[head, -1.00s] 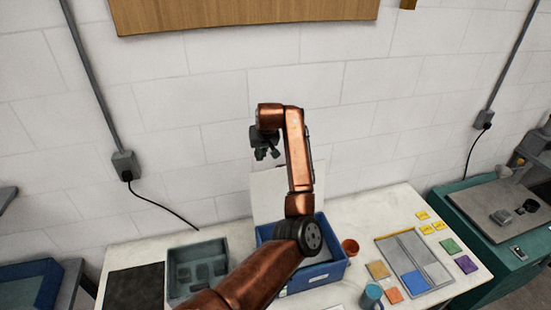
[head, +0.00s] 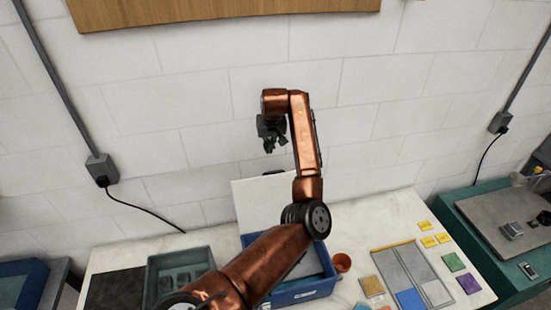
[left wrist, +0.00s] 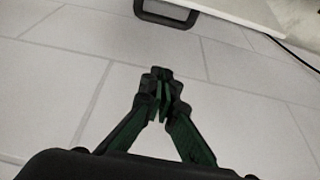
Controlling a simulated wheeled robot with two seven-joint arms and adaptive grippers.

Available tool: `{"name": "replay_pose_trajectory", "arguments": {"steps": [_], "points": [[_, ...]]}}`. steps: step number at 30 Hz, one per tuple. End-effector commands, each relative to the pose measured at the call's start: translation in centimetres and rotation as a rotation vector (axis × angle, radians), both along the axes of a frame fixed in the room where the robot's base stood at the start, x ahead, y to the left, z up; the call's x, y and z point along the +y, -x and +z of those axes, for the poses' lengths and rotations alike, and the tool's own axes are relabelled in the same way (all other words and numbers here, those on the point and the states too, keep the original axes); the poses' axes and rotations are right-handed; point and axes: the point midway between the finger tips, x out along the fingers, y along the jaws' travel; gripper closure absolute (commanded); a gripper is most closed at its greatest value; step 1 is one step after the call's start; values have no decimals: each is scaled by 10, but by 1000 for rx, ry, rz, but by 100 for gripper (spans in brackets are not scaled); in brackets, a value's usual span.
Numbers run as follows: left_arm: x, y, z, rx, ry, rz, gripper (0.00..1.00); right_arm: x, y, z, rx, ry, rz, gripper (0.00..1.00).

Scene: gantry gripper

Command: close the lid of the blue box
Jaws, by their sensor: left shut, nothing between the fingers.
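The blue box (head: 305,292) stands on the white table, partly hidden behind my left arm. Its pale lid (head: 256,206) stands up open at the back of the box, near the wall. A dark handle (head: 273,172) shows at the lid's top edge. The handle (left wrist: 166,14) and part of the lid (left wrist: 236,8) also show at the top of the left wrist view. My left gripper (head: 272,147) is above the lid's top edge, apart from it. Its fingertips (left wrist: 162,85) are together and empty. My right gripper is not in view.
A grey tray (head: 151,284) and a black mat (head: 112,289) are left of the box. An orange-brown cup (head: 341,262) stands close to its right. A divided tray (head: 385,263) and several coloured tiles lie further right. The white wall is close behind.

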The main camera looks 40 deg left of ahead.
Motion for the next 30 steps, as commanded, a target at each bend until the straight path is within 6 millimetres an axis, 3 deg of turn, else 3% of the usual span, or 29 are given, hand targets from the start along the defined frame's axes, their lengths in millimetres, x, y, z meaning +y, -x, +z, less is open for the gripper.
{"name": "replay_pose_trajectory", "arguments": {"steps": [5,17,19,25,30], "points": [[9,6,-11,-2,1,9,100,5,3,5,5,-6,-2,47],[31,-13,-84,4,1,11,100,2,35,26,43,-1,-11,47],[34,-16,-94,3,1,10,100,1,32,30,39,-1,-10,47],[12,0,-92,-1,1,9,100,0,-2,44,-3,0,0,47],[3,8,-92,-1,-1,9,100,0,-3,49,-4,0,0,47]]}}
